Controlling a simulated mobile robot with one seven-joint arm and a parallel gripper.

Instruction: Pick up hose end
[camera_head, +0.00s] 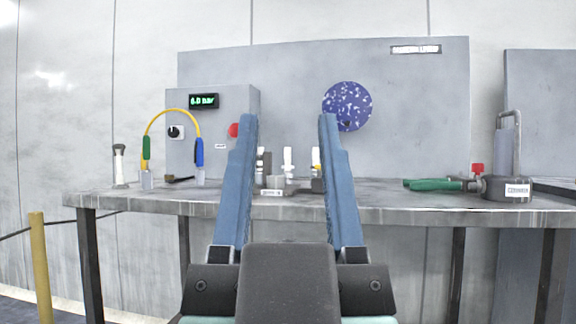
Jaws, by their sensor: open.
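A yellow hose (172,111) arches up at the left of the bench. It has a green end (147,148) on its left and a blue end (199,153) on its right. Both ends point down over small pale fittings at the bench top; I cannot tell whether they are joined to them. My gripper (287,118) is in the middle foreground, with two long blue fingers spread wide and nothing seen between them but background. It is to the right of the hose and apart from it.
The bench (405,199) spans the view. Behind the hose stands a grey control box (216,122) with a green display and red button. Small fittings (289,160) stand between my fingers. Green-handled tools (434,185) and a grey canister (507,188) are at the right. A yellow post (39,264) stands front left.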

